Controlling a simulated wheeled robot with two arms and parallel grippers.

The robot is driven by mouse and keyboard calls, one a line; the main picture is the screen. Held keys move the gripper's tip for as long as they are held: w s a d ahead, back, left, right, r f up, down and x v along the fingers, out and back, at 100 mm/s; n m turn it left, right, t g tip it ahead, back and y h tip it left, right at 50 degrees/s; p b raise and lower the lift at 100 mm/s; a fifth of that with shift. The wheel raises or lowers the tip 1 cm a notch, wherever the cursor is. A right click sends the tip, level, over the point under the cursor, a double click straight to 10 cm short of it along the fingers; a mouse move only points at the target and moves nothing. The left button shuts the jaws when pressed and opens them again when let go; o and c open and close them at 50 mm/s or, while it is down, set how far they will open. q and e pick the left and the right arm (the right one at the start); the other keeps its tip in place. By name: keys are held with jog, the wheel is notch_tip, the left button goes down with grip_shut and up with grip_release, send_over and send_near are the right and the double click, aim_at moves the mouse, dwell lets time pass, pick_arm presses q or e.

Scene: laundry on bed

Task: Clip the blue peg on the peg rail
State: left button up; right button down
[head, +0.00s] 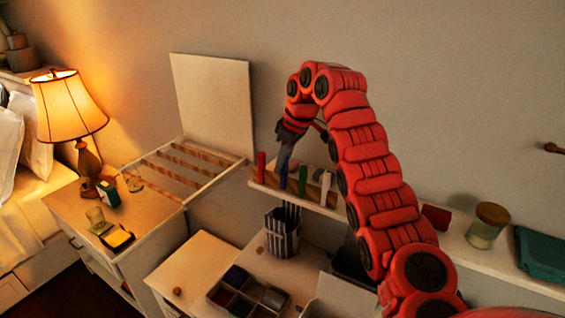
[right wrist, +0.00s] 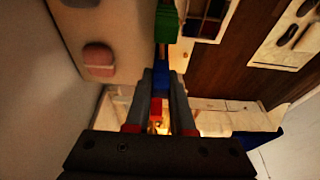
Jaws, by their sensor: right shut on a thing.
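The peg rail (head: 258,185) is a pale shelf-like strip along the wall. A red peg (head: 262,165), a green peg (head: 302,181) and a white peg (head: 325,188) stand upright along it. The blue peg (head: 283,181) is upright between the red and green ones, at the rail. I cannot tell whether it is seated. My right gripper (head: 284,164) points down from above, shut on the blue peg's upper part. In the right wrist view the blue peg (right wrist: 161,78) is between the fingertips (right wrist: 162,88), with the green peg (right wrist: 166,25) close beyond. My left gripper is out of view.
Below the rail stand a striped cup (head: 283,235) and a divided organizer (head: 248,292). A jar (head: 488,225) and folded teal cloth (head: 540,250) lie on the ledge at right. A lamp (head: 66,105) and a slatted rack (head: 190,165) are at left.

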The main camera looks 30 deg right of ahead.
jog(key=shift+f+b, duration=0.3)
jog(key=shift+f, duration=0.15)
jog(key=c, duration=0.7)
grip_release()
jog(key=v, duration=0.3)
jog(key=shift+d+r+p, duration=0.1)
jog(key=shift+r+p, duration=0.1)
jog(key=shift+p, duration=0.15)
jog(key=p+v, duration=0.8)
jog(key=shift+s+r+p, duration=0.1)
jog(key=shift+r+p, duration=0.2)
jog(key=shift+p, duration=0.1)
